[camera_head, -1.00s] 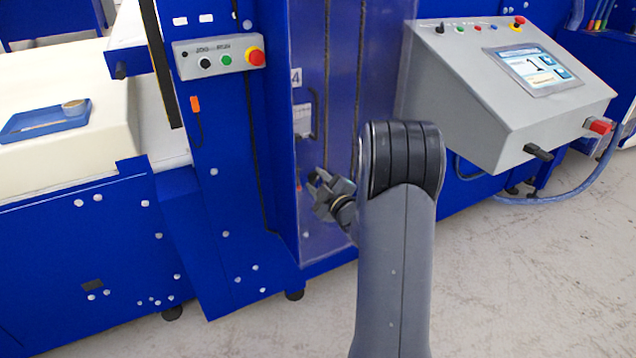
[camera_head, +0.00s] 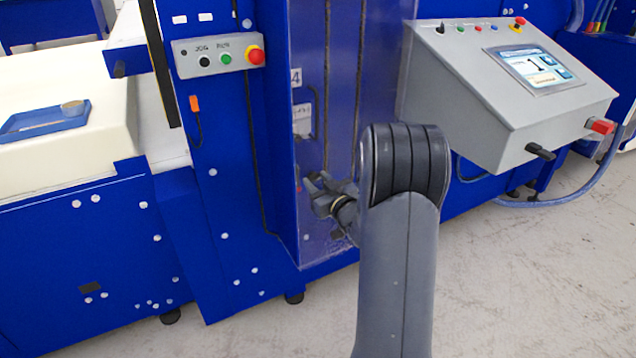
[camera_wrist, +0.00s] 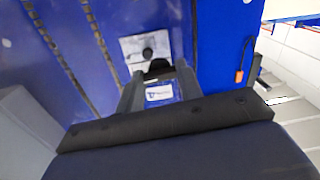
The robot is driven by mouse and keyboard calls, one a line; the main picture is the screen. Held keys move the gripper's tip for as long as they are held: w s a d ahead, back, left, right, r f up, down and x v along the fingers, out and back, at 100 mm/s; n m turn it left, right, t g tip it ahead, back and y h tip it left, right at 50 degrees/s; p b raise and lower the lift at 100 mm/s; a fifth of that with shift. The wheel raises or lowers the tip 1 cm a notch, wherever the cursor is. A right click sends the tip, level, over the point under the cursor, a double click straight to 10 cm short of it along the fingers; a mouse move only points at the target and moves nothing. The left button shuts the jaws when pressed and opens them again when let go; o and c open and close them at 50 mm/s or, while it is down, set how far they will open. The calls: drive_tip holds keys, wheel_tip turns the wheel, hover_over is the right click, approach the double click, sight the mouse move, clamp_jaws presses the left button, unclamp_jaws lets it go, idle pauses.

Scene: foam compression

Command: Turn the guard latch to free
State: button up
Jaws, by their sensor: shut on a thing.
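My gripper (camera_head: 318,192) is at the lower part of the blue guard panel (camera_head: 340,90), low on the machine's front. In the wrist view, its two grey fingers (camera_wrist: 158,72) close in on a small dark piece, the guard latch (camera_wrist: 157,66), just below a white plate with a dark round knob (camera_wrist: 148,53). The fingers are shut on the latch. The fingers hide most of it, so its exact angle cannot be told. In the head view the latch is largely hidden by my gripper.
A grey control console (camera_head: 500,100) with a screen stands to the right of my arm. A button box (camera_head: 218,56) with a red stop button is at upper left. A blue tray (camera_head: 45,122) lies on pale foam at left. The floor at lower right is clear.

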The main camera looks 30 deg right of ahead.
drive_tip(key=shift+m, duration=0.6)
drive_tip(key=o, duration=1)
drive_tip(key=s, duration=1)
drive_tip(key=shift+s+d, duration=0.4)
drive_tip(key=shift+w, duration=0.1)
